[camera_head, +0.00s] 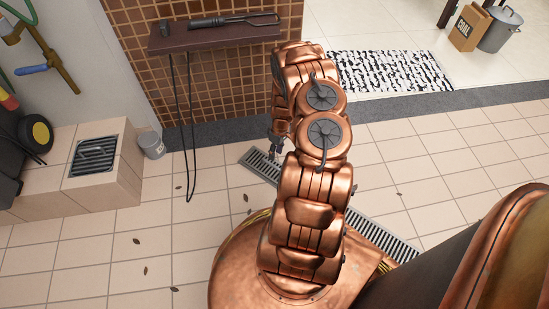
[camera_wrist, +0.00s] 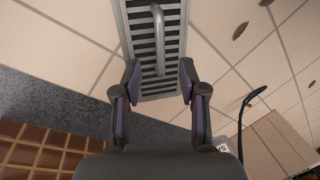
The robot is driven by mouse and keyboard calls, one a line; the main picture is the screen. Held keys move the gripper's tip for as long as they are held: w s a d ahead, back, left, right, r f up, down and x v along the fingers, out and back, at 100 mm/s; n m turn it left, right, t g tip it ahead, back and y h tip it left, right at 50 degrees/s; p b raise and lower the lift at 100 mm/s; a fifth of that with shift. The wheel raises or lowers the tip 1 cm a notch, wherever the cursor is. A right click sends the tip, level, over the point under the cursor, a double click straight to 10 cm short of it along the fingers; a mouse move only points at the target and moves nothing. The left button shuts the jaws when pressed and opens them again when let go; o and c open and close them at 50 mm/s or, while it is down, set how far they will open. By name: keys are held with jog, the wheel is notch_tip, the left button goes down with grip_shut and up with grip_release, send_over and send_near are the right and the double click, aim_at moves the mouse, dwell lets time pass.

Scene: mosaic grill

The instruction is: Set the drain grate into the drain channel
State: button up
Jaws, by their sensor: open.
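A long grey slatted strip, the drain channel line (camera_head: 383,238), runs across the tiled floor, its middle hidden behind my arm. At its left end a slatted grate (camera_head: 258,163) shows. In the wrist view the grate (camera_wrist: 143,55) has a metal rim and an upright-looking bar handle (camera_wrist: 158,40). I cannot tell whether this grate sits fully flush in the channel. My gripper (camera_head: 279,150) is over this end, partly hidden by the arm. In the wrist view my gripper (camera_wrist: 157,76) is open and empty, its fingers either side of the grate's end near the handle.
A tiled block (camera_head: 125,180) with another slatted grate (camera_head: 95,156) stands left, beside a small grey bucket (camera_head: 152,145). A dark shelf (camera_head: 215,36) holds tools, and a black cord hangs from it. Several leaves lie on the floor. A patterned mat (camera_head: 390,70) lies behind.

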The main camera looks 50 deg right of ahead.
jog(key=shift+v, duration=1.7)
jog(key=a+r+h+p, duration=0.1)
jog(key=a+r+p, duration=0.45)
jog(key=r, duration=1.05)
jog(key=a+r+m+g+p, duration=0.1)
jog(key=a+r+p, duration=0.5)
jog(key=r, duration=1.1)
jog(key=a+r+h+p, duration=0.1)
jog(key=a+r+p, duration=0.5)
jog(key=r, duration=1)
jog(key=s+a+r+p, duration=0.4)
jog(key=a+r+p, duration=0.1)
jog(key=r, duration=0.4)
jog(key=s+a+r+p, duration=0.4)
jog(key=a+r+p, duration=0.1)
jog(key=r, duration=0.4)
jog(key=s+a+r+p, duration=0.3)
jog(key=s+r+p, duration=0.2)
jog(key=s+r, duration=0.2)
jog(key=s+a+r+p, duration=0.4)
jog(key=s+r+p, duration=0.1)
jog(key=s+r, duration=0.3)
jog(key=shift+a+g, duration=0.3)
jog(key=shift+d+r, duration=0.1)
jog(key=shift+d, duration=0.05)
